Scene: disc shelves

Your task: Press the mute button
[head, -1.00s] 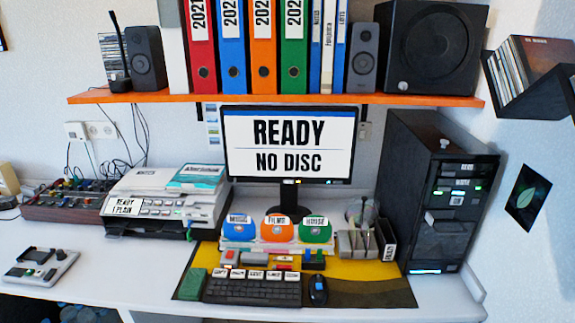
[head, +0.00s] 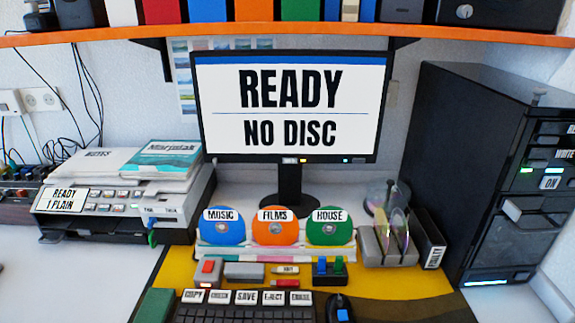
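No button with a legible mute label shows in the head view. A small grey box with a red button (head: 207,268) sits on the yellow desk mat. Labelled keys (head: 246,297) reading COPY, CHECK, SAVE, EJECT and ERASE stand in a row behind the keyboard (head: 245,314). The monitor (head: 292,108) reads READY, NO DISC, with small buttons (head: 304,160) along its lower bezel. The black tower (head: 485,170) at the right has small labelled fronts, partly cut off. Neither of my grippers is in view.
Music, films and house discs (head: 275,227) stand below the monitor. A printer (head: 125,205) is at the left and a disc holder (head: 388,243) at the right. The orange shelf (head: 290,30) crosses the top. The white desk (head: 85,275) is clear at front left.

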